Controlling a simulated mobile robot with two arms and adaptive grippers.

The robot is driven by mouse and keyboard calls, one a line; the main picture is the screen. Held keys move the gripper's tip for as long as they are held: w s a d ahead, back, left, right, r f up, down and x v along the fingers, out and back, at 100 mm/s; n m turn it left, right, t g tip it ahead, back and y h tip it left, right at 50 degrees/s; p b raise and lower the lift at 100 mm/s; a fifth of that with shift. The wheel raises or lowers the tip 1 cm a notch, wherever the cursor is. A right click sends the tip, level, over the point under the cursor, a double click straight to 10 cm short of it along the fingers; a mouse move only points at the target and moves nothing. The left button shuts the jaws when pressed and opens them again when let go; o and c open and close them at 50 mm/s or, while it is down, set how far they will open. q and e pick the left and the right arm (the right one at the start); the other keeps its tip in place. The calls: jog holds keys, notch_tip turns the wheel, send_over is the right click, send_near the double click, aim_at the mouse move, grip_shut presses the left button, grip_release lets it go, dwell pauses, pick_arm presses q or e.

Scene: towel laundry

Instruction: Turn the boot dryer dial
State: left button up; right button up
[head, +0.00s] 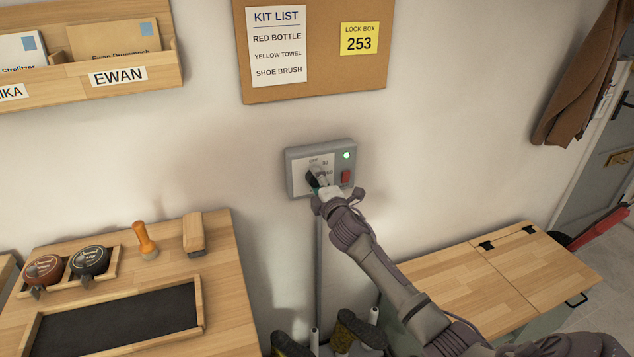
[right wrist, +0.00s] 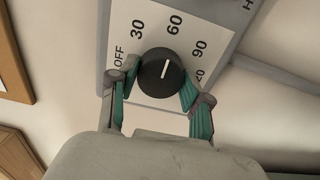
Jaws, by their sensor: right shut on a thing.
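The grey boot dryer control box (head: 293,176) is on the wall below the cork board, with a lit green light (head: 346,155) and a red switch (head: 345,176). In the right wrist view its black round dial (right wrist: 158,82) sits on a white plate (right wrist: 150,50) marked OFF, 30, 60, 90 and a partly hidden number. My right gripper (right wrist: 160,88) is shut on the dial, a green-padded finger at each side. In the head view the gripper (head: 318,182) covers most of the dial. My left gripper is out of view.
Boots (head: 355,330) stand below the box on the dryer. The cork board (head: 320,85) hangs above. The wall around the box is clear.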

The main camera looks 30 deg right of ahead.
jog(key=o, duration=1.2)
jog(key=shift+c, duration=0.2)
jog(key=shift+s, duration=0.1)
jog(key=v, duration=1.1)
jog(key=shift+s, duration=0.4)
jog(key=shift+a, duration=0.15)
